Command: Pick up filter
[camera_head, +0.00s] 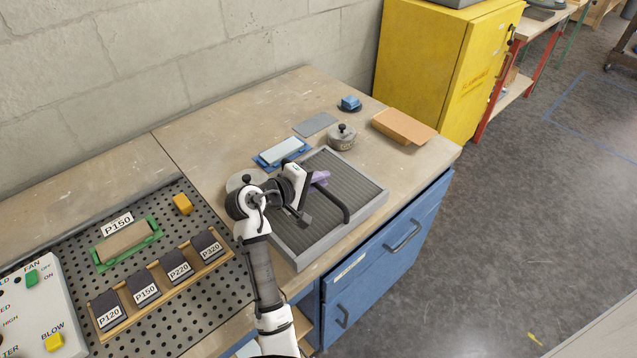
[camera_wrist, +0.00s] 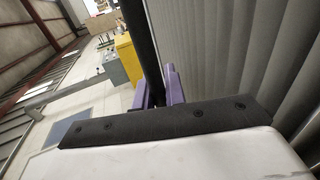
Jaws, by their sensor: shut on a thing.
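The filter (camera_head: 350,181) is a grey pleated panel in a grey frame with a curved black handle (camera_head: 338,204). It lies on the wooden bench near the front edge, partly hidden by my arm. My gripper (camera_head: 319,178) is over the filter, with its purple fingers at the handle. In the wrist view, the purple fingers (camera_wrist: 162,88) are shut on the black handle bar (camera_wrist: 141,45). The grey pleats of the filter (camera_wrist: 225,50) fill the right of that view. I cannot tell whether the filter is lifted at all.
A lidded grey pot (camera_head: 341,138), a blue-based sharpening stone (camera_head: 281,151), a grey plate (camera_head: 315,124) and a brown pad (camera_head: 404,127) lie behind the filter. A perforated panel (camera_head: 190,290) with labelled blocks is at left. A yellow cabinet (camera_head: 420,70) stands behind.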

